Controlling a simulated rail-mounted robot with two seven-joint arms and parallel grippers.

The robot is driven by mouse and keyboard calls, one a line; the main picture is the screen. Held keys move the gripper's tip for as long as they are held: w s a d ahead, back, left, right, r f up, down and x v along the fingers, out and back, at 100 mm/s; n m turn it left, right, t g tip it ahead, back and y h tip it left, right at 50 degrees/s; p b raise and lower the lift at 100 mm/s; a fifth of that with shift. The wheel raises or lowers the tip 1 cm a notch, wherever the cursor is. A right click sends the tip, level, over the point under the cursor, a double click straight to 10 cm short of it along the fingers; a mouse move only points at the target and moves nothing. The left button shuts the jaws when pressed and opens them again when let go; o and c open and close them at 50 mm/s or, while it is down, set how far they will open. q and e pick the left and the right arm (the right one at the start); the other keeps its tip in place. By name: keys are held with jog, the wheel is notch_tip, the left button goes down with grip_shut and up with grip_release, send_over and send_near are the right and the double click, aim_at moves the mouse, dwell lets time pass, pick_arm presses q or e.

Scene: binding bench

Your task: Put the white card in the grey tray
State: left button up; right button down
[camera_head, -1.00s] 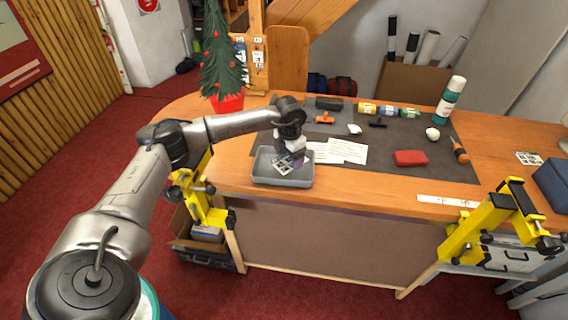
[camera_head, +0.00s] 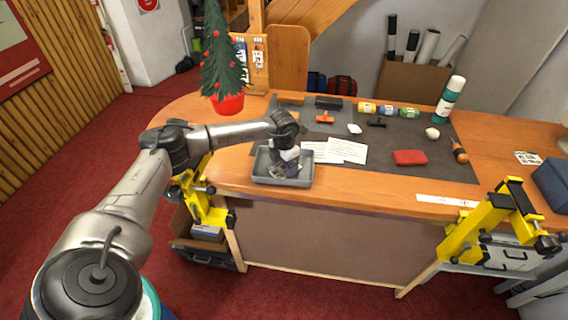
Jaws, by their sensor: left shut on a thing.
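The grey tray (camera_head: 262,178) stands near the front edge of the bench, at the left of the dark mat. My left gripper (camera_head: 285,168) is low inside the tray, pointing down and shut on a thin, white card with dark patches. The gripper now mostly hides this card, so I cannot tell whether it touches the tray floor. Two white cards with printed lines lie on the mat right of the tray: a nearer-left card (camera_head: 320,152) and a right card (camera_head: 347,151). My right gripper is not in view.
A red block (camera_head: 410,157), an orange-handled tool (camera_head: 460,152), a white lump (camera_head: 432,133) and several small rolls (camera_head: 388,110) lie on the mat. A potted tree (camera_head: 228,103) stands behind the tray. Yellow clamps (camera_head: 480,230) flank the bench front. The mat's front middle is clear.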

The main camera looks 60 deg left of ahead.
aim_at(284, 168)
pick_arm(q)
jog(key=shift+f, duration=0.1)
jog(key=o, duration=0.8)
jog(key=shift+o, duration=0.2)
notch_tip(284, 168, up, 12)
jog(key=shift+b, duration=0.3)
dwell(0.3)
